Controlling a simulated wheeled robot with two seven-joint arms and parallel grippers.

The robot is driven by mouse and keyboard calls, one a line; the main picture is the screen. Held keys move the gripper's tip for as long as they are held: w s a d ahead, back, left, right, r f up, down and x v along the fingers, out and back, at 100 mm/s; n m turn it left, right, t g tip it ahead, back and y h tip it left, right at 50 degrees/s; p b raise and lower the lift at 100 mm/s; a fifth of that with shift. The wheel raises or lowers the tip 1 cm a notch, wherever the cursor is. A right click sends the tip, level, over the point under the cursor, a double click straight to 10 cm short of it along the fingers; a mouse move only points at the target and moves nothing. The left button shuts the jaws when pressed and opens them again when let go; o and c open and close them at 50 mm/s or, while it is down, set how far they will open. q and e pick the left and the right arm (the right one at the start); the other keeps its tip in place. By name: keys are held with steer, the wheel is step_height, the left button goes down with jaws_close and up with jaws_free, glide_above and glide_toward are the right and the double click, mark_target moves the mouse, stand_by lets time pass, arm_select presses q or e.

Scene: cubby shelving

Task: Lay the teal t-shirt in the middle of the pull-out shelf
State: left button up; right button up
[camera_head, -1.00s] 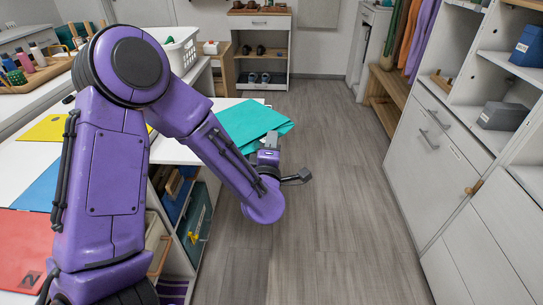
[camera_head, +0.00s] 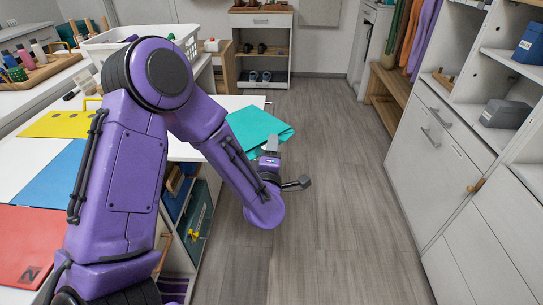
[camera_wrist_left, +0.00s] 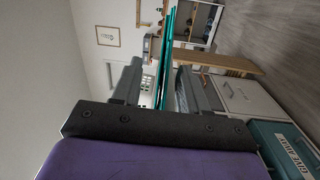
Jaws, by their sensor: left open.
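The teal t-shirt (camera_head: 258,128) is folded flat and juts past the right edge of the white worktop; my arm hides its left part in the head view. My left gripper (camera_head: 279,165) is just in front of the shirt's near right corner. In the left wrist view the shirt (camera_wrist_left: 169,58) shows edge-on as thin teal layers. It lies between the lines of the two open fingers (camera_wrist_left: 157,85), and I cannot tell whether they touch it. My right gripper is not in view. I cannot tell which surface is the pull-out shelf.
Yellow (camera_head: 62,124), blue (camera_head: 50,181) and red (camera_head: 30,240) flat pieces lie on the white worktop (camera_head: 25,160). A white basket (camera_head: 140,40) stands behind. Tall white cubby shelving (camera_head: 440,150) lines the right. The floor (camera_head: 335,180) between is clear.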

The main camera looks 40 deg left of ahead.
arm_select(q)
steer(key=r+p+v, duration=0.1)
steer(key=p+v, duration=0.3)
steer(key=v, duration=0.8)
steer(key=s+f+m+g+h, duration=0.25)
steer(key=f+m, duration=0.25)
steer(key=f, duration=0.4)
steer(key=s+f+m+g+h, duration=0.2)
steer(key=s+f+m+g, duration=0.25)
steer(key=f, duration=0.55)
steer(key=s+a+f+m+g+h, duration=0.1)
steer(key=s+a+f+m+g, duration=0.2)
steer(key=s+f+m+g, duration=0.3)
steer(key=s+f, duration=0.4)
steer(key=s, duration=0.4)
steer(key=shift+f+m+b, duration=0.25)
steer(key=shift+m+b, duration=0.05)
steer(key=shift+m, duration=0.05)
